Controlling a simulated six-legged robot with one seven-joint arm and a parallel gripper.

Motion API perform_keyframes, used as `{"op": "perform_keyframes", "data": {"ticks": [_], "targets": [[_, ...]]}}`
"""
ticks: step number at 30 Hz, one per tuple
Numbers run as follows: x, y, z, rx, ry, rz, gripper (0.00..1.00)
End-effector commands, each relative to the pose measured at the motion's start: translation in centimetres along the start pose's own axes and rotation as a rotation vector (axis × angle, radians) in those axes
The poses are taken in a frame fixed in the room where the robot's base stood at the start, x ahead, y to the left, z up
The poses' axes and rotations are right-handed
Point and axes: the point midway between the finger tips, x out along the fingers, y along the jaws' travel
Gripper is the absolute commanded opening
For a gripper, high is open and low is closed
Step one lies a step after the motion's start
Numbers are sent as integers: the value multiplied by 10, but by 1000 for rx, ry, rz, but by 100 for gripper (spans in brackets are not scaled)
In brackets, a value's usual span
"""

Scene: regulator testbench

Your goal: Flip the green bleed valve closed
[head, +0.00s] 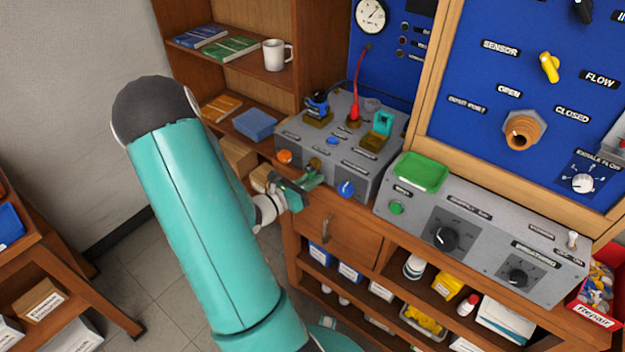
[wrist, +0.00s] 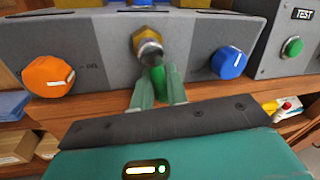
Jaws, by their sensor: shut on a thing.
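The green bleed valve (wrist: 157,74) hangs below a brass fitting (wrist: 148,42) on the grey box's front face. In the wrist view its handle points down toward me, between the two pale green fingers of my gripper (wrist: 158,86), which are shut on it. In the head view my gripper (head: 311,180) reaches the front of the grey box (head: 328,172) from the left. There the fingers hide most of the valve, and I cannot make out its handle apart from them.
An orange knob (wrist: 48,76) is left of the valve and a blue knob (wrist: 229,62) is right of it. A second grey panel (head: 480,228) with a green button stands to the right. Wooden shelves with books and a mug (head: 277,54) stand behind.

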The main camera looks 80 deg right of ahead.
Motion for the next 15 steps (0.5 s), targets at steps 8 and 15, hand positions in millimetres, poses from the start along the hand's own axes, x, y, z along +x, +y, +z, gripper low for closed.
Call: {"op": "perform_keyframes", "data": {"ticks": [8, 15], "targets": [[-2, 9, 2, 241, 48, 17, 0], [-3, 10, 2, 278, 55, 19, 0]]}}
